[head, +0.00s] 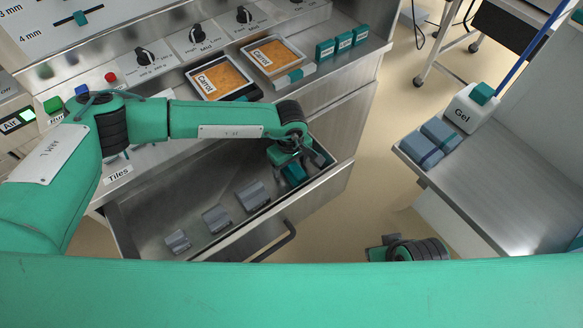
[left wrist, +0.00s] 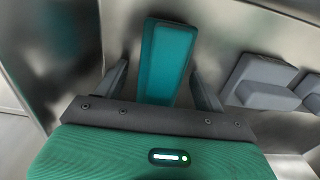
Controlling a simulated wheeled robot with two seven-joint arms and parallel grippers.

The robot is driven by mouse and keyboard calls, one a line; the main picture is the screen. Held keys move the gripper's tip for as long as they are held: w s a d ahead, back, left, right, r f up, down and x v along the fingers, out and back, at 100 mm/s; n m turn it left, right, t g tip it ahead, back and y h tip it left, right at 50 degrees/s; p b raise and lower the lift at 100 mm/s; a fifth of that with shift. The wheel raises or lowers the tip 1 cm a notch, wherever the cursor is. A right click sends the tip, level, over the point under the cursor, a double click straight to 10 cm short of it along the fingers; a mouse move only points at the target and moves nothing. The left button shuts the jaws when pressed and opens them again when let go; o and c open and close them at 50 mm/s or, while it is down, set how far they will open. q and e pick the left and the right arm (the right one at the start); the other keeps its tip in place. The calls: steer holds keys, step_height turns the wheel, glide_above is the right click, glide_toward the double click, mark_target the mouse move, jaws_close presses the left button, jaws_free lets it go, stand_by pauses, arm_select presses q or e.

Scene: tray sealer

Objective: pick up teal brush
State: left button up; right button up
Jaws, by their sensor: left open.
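The teal brush (head: 294,174) lies in the open drawer near its right end, partly hidden by my left gripper in the head view. It also shows in the left wrist view (left wrist: 166,58) as a teal block. My left gripper (head: 299,167) reaches down into the drawer over it. In the left wrist view the two dark fingers (left wrist: 162,88) are apart, one on each side of the brush, with gaps visible. My right arm's end shows low at the right in the head view, but its jaws are not clear.
The open metal drawer (head: 140,237) holds several grey blocks, one (head: 252,195) left of the brush. Carrot trays (head: 219,78) sit on the counter above.

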arm_select(q)
steer(key=c, duration=1.1)
